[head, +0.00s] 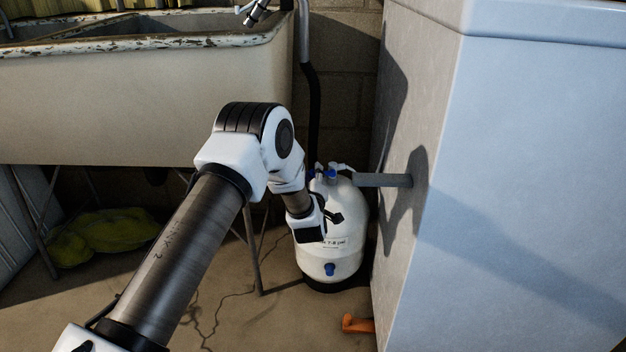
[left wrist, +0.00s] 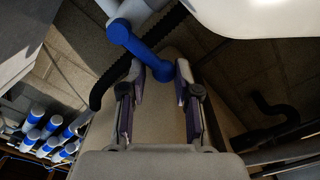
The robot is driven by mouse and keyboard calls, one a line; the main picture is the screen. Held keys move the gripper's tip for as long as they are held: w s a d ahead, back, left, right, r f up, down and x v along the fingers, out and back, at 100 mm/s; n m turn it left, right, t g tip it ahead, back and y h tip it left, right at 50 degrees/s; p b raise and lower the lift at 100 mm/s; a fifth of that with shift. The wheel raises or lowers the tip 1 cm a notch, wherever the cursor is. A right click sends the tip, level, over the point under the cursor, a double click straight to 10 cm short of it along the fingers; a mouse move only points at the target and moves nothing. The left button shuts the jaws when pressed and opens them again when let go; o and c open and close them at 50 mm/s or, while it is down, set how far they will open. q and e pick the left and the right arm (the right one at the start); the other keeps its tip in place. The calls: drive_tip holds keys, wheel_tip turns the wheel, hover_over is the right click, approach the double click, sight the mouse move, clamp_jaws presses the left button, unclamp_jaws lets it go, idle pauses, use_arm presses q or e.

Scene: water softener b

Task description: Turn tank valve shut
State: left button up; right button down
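The white tank (head: 335,258) stands on the floor between the sink and the large pale cabinet, with blue valve parts (head: 330,174) on top. My left arm reaches in front of the tank, and its gripper is partly hidden by the wrist in the head view. In the left wrist view a blue valve handle (left wrist: 146,54) hangs from a white fitting. The fingers are apart, and I see no clear grip on the handle. My right gripper is not in view.
A grey pipe (head: 385,180) runs from the tank top to the cabinet (head: 530,150) close on the right. The sink (head: 140,95) is at the left. An orange object (head: 357,324) lies on the floor. Blue and white cylinders (left wrist: 35,122) show in the left wrist view.

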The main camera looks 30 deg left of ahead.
use_arm(q)
drive_tip(key=shift+s+f, duration=0.1)
drive_tip(key=shift+f, duration=0.1)
drive_tip(key=shift+r+p, duration=0.65)
drive_tip(key=shift+p, duration=0.05)
drive_tip(key=shift+c, duration=0.4)
drive_tip(key=shift+r, duration=0.1)
drive_tip(key=shift+c, duration=0.2)
drive_tip(key=shift+d+r, duration=0.1)
drive_tip(key=shift+d+r+p, duration=0.15)
drive_tip(key=shift+r+p, duration=0.2)
drive_tip(key=shift+r, duration=0.15)
drive_tip(key=shift+c, duration=0.2)
drive_tip(key=shift+w+d+r, duration=0.2)
drive_tip(key=shift+w+r, duration=0.05)
drive_tip(key=shift+w, duration=0.05)
drive_tip(key=shift+r, duration=0.1)
